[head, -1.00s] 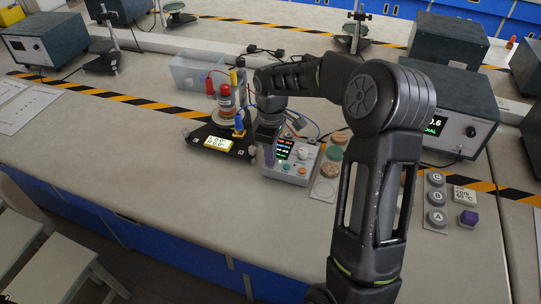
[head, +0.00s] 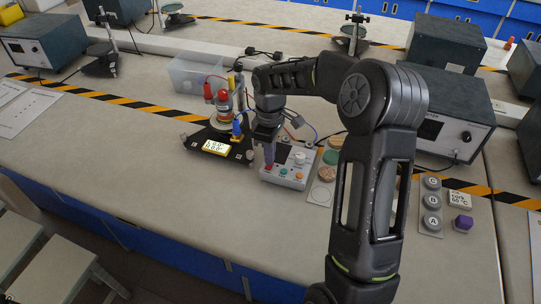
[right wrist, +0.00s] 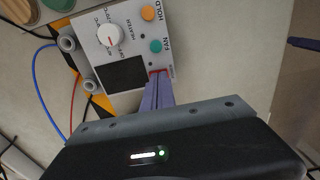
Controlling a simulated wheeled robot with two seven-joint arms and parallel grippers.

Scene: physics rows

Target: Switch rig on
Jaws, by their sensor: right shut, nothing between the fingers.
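The rig's grey control box (head: 290,178) stands on the bench, with a dark screen (head: 281,154), a white heater knob, a teal fan button and an orange hold button. The right wrist view shows the box (right wrist: 122,45) close up, its screen (right wrist: 126,75) also dark. My right gripper (head: 269,163) is shut and empty, pointing down at the box's left edge. Its purple fingertips (right wrist: 157,80) are at a small red switch (right wrist: 157,72), partly covering it; I cannot tell whether they press it.
Grey A, B, C buttons (head: 432,202) and a purple block (head: 463,223) lie right. The bench front is clear.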

